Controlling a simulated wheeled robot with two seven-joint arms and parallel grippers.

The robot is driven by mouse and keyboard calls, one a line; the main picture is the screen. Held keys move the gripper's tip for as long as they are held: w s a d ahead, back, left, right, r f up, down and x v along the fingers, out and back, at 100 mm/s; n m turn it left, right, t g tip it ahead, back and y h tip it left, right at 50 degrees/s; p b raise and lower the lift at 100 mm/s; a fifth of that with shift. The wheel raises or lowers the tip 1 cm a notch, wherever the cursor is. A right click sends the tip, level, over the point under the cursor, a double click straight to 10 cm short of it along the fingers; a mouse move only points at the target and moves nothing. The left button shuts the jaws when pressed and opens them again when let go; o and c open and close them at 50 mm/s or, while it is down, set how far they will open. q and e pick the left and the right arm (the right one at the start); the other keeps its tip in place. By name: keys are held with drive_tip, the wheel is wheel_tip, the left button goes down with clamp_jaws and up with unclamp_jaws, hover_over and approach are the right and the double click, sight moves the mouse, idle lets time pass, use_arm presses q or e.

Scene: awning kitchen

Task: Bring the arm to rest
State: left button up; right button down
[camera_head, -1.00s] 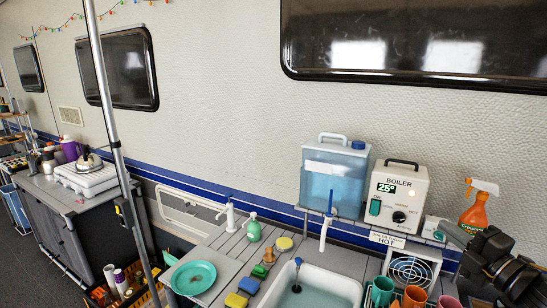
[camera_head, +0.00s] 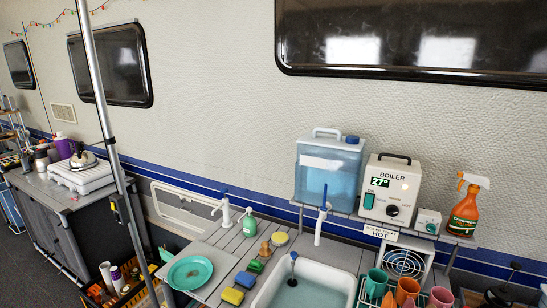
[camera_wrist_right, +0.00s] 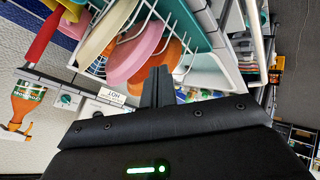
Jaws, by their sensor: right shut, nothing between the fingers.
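My right gripper (camera_wrist_right: 158,84) shows in the right wrist view with its two dark fingers shut together and nothing between them. A rack of colored dishes and cups (camera_wrist_right: 150,45) lies beyond the fingertips in that view; I cannot tell the exact gap. My left gripper is out of view.
The sink (camera_head: 300,288) holds water, with a cup rack (camera_head: 375,296) to its right. Behind stand a blue water tank (camera_head: 330,175), a boiler (camera_head: 392,190) reading 27° and an orange spray bottle (camera_head: 466,207). A pole (camera_head: 108,130) rises at left.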

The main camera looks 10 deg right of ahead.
drive_tip(key=s+a+f+m+g+y, duration=0.35)
drive_tip(key=s+a+f+g, duration=0.3)
drive_tip(key=s+a, duration=0.6)
wheel_tip(320, 180, down, 31)
drive_tip(key=h+b, duration=0.1)
drive_tip(key=b, duration=0.4)
drive_tip(key=s+d+f+g+b, duration=0.1)
drive_tip(key=s+f+b, duration=0.4)
drive_tip(key=s+f, duration=1.2)
wheel_tip(320, 180, down, 4)
drive_tip(key=shift+d+f+g, duration=0.1)
drive_tip(key=shift+d+g, duration=0.25)
drive_tip(key=shift+d, duration=0.4)
